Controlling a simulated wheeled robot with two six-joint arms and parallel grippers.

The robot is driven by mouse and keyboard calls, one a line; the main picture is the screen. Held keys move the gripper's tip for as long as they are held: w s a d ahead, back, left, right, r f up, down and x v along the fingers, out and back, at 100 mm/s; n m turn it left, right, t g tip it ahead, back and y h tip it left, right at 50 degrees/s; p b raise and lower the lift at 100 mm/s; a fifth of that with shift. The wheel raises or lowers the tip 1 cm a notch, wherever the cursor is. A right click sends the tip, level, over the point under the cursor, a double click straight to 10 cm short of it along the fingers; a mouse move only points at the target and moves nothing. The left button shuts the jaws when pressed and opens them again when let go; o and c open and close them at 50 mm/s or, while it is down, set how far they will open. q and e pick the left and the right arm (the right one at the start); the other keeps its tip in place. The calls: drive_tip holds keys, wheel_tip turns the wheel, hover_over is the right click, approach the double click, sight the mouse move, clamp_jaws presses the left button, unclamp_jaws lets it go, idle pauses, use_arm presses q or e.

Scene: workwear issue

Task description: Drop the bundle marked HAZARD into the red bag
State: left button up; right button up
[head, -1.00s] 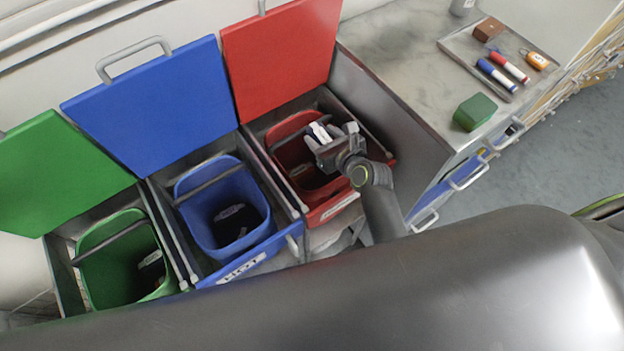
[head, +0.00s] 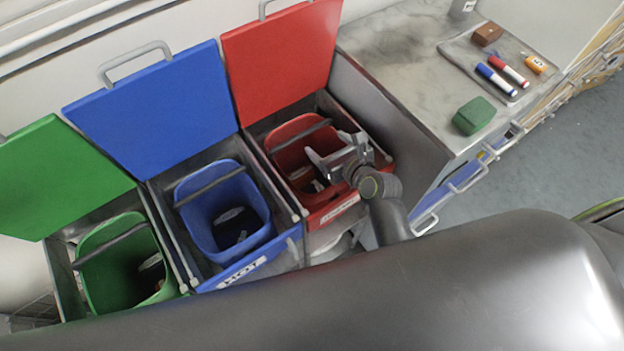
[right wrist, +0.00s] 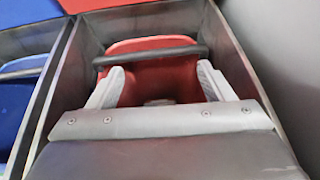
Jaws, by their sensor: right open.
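The red bag (head: 290,148) stands in an open bin with a raised red lid, right of the blue one. My right gripper (head: 318,168) is over the red bag, open and empty. In the right wrist view its two fingers (right wrist: 159,88) are spread apart above the red bag (right wrist: 148,46). A small dark and white bundle (head: 317,186) lies low inside the red bag, mostly hidden by the gripper and the bag's wall. Its marking cannot be read. My left gripper is not in view.
A blue bag (head: 196,201) and a green bag (head: 98,262) stand in open bins to the left, each with a dark bundle inside. A grey counter (head: 392,47) at right holds markers on a tray (head: 462,52) and a green block (head: 473,115).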

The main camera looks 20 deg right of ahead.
drive_tip(key=v, duration=1.4)
drive_tip(key=shift+s, duration=0.25)
